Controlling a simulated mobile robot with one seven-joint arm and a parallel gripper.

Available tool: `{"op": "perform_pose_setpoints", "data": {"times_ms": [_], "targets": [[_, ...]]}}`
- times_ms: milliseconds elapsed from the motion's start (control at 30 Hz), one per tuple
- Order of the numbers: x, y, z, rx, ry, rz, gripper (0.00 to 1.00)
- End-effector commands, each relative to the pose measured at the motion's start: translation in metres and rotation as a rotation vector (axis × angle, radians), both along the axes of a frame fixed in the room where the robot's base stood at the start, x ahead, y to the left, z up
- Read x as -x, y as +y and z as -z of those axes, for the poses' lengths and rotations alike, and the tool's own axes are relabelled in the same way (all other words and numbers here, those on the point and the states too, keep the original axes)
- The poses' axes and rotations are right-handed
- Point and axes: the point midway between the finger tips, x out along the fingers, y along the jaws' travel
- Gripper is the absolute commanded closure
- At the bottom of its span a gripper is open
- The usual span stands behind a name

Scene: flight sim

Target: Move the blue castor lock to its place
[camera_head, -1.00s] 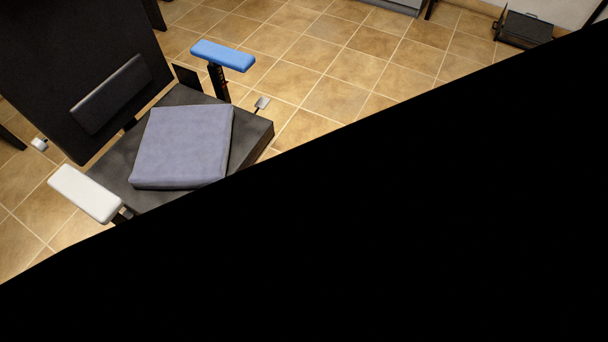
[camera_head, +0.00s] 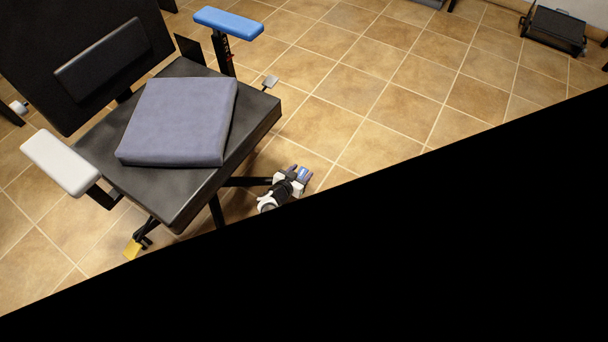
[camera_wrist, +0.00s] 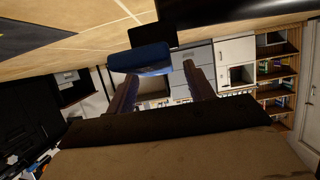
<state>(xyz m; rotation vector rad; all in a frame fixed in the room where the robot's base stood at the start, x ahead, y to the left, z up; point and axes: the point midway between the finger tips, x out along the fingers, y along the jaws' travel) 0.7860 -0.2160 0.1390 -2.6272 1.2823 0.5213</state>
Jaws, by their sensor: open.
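The blue castor lock (camera_wrist: 150,58) is a small blue block just ahead of my fingertips in the wrist view, on or in front of a dark part. In the head view a small blue patch (camera_head: 303,173), which looks like the same lock, shows between the purple fingers of my gripper (camera_head: 301,171). It is low beside the chair's base, at the end of a dark leg. In the wrist view my gripper (camera_wrist: 162,72) is open, its fingers apart. I cannot tell whether they touch the lock.
The chair has a black seat (camera_head: 255,115), a grey-blue cushion (camera_head: 178,120), a white armrest (camera_head: 60,162) and a blue armrest (camera_head: 229,22). Black covers the lower right.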

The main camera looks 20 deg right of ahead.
Motion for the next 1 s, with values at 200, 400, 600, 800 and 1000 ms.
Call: {"op": "perform_pose_setpoints", "data": {"times_ms": [200,400,600,800,1000], "targets": [[-0.012,-0.016,0.011,0.0,0.0,0.001,0.47],[-0.016,-0.02,0.011,0.001,0.001,0.0,0.47],[-0.016,-0.02,0.01,0.001,0.001,0.0,0.47],[-0.016,-0.02,0.011,0.0,0.001,0.0,0.7],[-0.015,-0.02,0.011,0.0,0.001,0.0,0.92]]}}
